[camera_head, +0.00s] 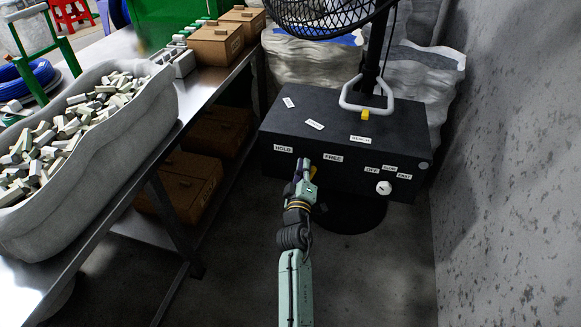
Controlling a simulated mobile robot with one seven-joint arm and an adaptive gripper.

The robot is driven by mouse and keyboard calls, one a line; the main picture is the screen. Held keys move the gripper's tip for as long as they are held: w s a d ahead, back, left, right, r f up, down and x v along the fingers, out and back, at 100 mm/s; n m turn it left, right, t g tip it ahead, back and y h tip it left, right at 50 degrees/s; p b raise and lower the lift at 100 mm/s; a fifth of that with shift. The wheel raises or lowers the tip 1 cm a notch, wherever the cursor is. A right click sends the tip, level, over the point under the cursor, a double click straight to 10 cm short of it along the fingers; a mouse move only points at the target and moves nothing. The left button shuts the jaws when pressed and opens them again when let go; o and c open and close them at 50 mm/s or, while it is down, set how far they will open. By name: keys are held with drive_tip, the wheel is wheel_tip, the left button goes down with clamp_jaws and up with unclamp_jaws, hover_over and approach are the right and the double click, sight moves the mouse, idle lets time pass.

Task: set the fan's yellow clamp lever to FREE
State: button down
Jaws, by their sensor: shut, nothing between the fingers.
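The fan (331,14) stands behind a dark box (345,125). HOLD (284,148) and FREE (333,158) labels sit on the box's upper front edge, HOLD to the left. My gripper (304,165) is shut and empty, in front of the box between these labels. A small yellow patch (313,170) shows beside its fingertips; I cannot tell whether it is the clamp lever, or whether the gripper touches it. The gripper hides part of the box front there. Another small yellow piece (365,114) sits on the box top below a white loop handle (366,97).
A white knob (383,188) with OFF, SLOW and FAST labels is on the box's right front. A metal table (190,110) with a full sack (110,165) and brown boxes (215,45) stands left. A grey wall (510,150) is close right. Floor in front is clear.

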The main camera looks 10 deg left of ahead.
drive_tip(key=shift+d+f+m, duration=0.15)
drive_tip(key=shift+d+m, duration=0.85)
drive_tip(key=shift+m, duration=0.1)
drive_tip(key=shift+s+d+f+b, duration=0.15)
drive_tip(key=shift+d+b, duration=0.15)
drive_tip(key=shift+d, duration=0.25)
